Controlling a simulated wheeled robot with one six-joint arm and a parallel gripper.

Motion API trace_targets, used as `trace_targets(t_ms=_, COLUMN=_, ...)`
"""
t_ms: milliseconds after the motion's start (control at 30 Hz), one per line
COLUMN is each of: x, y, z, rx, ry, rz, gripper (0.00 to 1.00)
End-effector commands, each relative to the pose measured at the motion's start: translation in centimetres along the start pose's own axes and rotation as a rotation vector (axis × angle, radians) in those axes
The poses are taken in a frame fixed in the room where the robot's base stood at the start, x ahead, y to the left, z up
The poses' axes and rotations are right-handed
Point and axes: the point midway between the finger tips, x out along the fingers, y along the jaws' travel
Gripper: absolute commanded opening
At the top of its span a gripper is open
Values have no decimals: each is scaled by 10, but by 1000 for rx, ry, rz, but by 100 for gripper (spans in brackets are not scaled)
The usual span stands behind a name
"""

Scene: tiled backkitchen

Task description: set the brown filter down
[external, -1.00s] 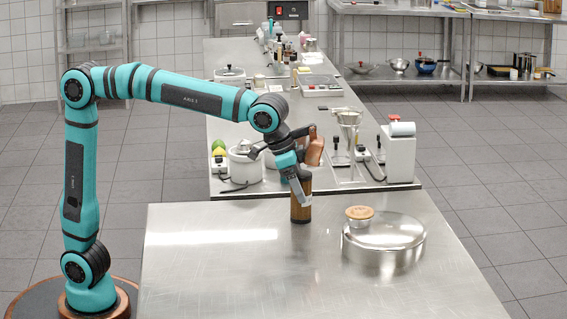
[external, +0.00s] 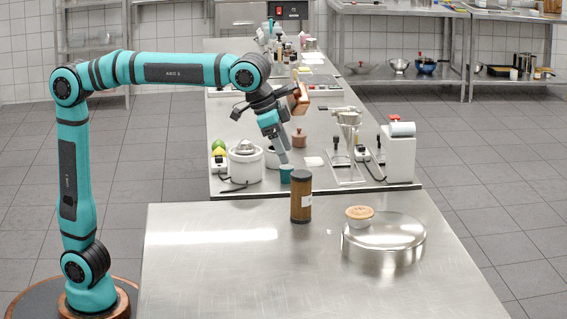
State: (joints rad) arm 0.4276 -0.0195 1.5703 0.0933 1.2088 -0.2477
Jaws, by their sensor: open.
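The brown filter (external: 301,199), a dark brown upright cylinder with a pale label on its right side, stands on the front steel table (external: 220,265) near its far edge. My gripper (external: 284,160) is above and behind it in the picture, pointing down, apart from it. My gripper is open and nothing shows between its fingers, though they are small here.
A round steel lidded vessel (external: 400,236) and a small tan-topped item (external: 360,213) sit right of the filter. A teal cup (external: 286,174) and a white appliance (external: 245,163) stand on the rear counter. The front table's left half is clear.

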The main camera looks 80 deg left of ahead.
Motion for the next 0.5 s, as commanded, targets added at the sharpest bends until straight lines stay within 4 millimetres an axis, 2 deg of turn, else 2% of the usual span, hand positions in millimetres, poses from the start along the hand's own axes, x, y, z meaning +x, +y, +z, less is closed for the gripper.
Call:
trace_targets(t_ms=167, x=-7, y=-10, z=6, rx=-6, ry=32, rz=5, gripper=72)
trace_targets(t_ms=267, x=-20, y=-27, z=17, rx=-18, ry=88, rz=12, gripper=72)
trace_targets(t_ms=500, x=-56, y=-76, z=57, rx=-47, ry=279, rz=25, gripper=72)
